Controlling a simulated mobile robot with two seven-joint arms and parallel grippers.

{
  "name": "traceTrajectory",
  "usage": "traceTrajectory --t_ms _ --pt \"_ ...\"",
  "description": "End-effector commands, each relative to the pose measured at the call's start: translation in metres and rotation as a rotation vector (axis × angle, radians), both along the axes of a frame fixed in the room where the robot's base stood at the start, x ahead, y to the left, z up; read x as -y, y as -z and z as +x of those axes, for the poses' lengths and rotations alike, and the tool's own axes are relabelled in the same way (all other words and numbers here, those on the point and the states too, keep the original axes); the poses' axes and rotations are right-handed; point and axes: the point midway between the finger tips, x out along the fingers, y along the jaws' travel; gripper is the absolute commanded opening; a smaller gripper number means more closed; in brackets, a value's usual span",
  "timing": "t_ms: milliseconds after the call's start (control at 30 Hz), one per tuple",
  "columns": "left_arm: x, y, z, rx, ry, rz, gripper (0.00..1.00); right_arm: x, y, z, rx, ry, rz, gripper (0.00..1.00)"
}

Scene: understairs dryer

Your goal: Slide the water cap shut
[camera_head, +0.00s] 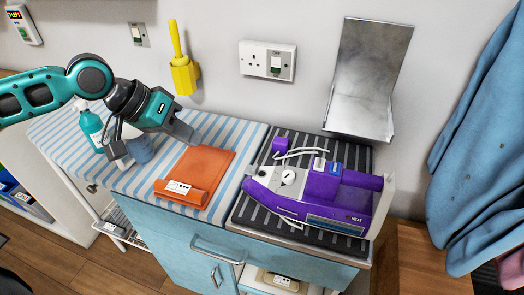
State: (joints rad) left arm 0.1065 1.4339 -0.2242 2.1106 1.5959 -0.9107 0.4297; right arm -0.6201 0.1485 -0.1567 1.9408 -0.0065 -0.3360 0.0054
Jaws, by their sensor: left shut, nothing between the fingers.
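A purple and pale grey steam iron (345,200) lies on a dark striped mat on the right part of the counter. My right gripper is not in view.
An orange folded cloth (208,172) with a white label lies between my left gripper and the iron. A teal spray bottle (91,127) stands at the left. A metal plate (367,75) stands behind the iron. A blue towel (478,150) hangs at the right.

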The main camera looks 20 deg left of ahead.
Motion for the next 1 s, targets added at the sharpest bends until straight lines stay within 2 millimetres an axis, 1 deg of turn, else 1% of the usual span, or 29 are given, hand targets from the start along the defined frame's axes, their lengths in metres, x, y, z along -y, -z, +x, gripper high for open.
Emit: traceTrajectory --t_ms 67,167,367,467,633,900,933,1000 --pt "-0.002 -0.004 -0.002 -0.011 -0.003 0.003 0.0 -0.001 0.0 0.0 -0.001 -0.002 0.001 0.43" --pt "-0.001 -0.006 -0.002 -0.018 -0.006 0.0 0.0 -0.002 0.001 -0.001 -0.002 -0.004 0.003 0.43" --pt "0.005 0.005 0.003 -0.016 -0.006 -0.006 0.0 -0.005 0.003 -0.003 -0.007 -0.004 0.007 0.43" --pt "0.011 0.013 0.008 -0.015 -0.004 -0.007 0.0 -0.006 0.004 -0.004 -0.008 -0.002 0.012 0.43" --pt "0.024 0.035 0.019 -0.016 -0.004 -0.006 0.0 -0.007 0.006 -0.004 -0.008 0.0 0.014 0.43" --pt "0.046 0.077 0.039 -0.018 -0.003 -0.004 0.0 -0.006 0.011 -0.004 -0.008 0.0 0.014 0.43" --pt "0.053 0.073 0.039 -0.014 0.0 -0.004 0.0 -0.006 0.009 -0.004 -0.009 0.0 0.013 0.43" --pt "0.064 0.072 0.039 -0.014 -0.001 -0.002 0.0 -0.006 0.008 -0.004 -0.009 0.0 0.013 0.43"
